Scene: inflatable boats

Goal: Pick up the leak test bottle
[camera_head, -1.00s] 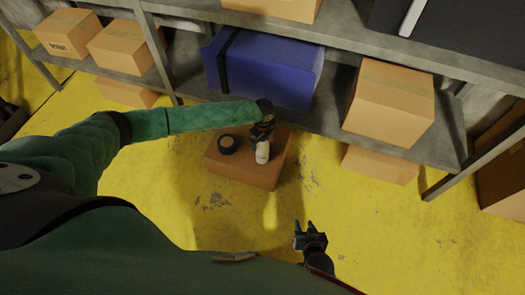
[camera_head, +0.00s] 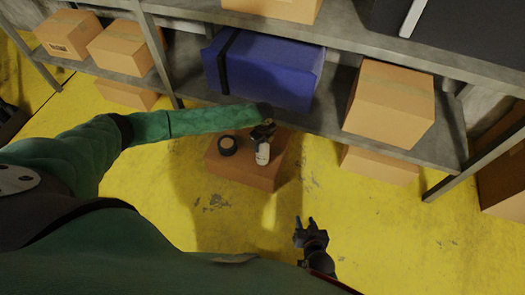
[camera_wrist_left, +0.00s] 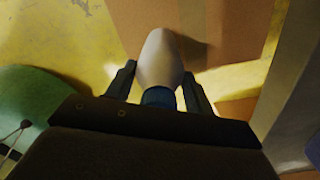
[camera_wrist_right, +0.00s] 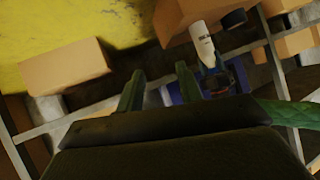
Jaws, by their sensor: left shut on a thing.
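The leak test bottle (camera_head: 262,156) is white with a dark top. It appears over the brown box in the head view; I cannot tell whether its base touches the box. My left gripper (camera_head: 263,136) is at the bottle's top, with its fingers shut on it. In the left wrist view the pale bottle (camera_wrist_left: 160,62) lies between the two fingers (camera_wrist_left: 158,88). My right gripper (camera_head: 304,224) is open and empty, in front and to the right of the box. The bottle (camera_wrist_right: 203,43) also shows in the right wrist view, beyond the open fingers (camera_wrist_right: 160,85).
The brown box (camera_head: 240,173) stands on the yellow floor and carries a roll of dark tape (camera_head: 228,145) left of the bottle. Behind it is a grey shelf (camera_head: 330,122) with a blue case (camera_head: 265,70) and several cardboard boxes (camera_head: 390,103). The floor in front is clear.

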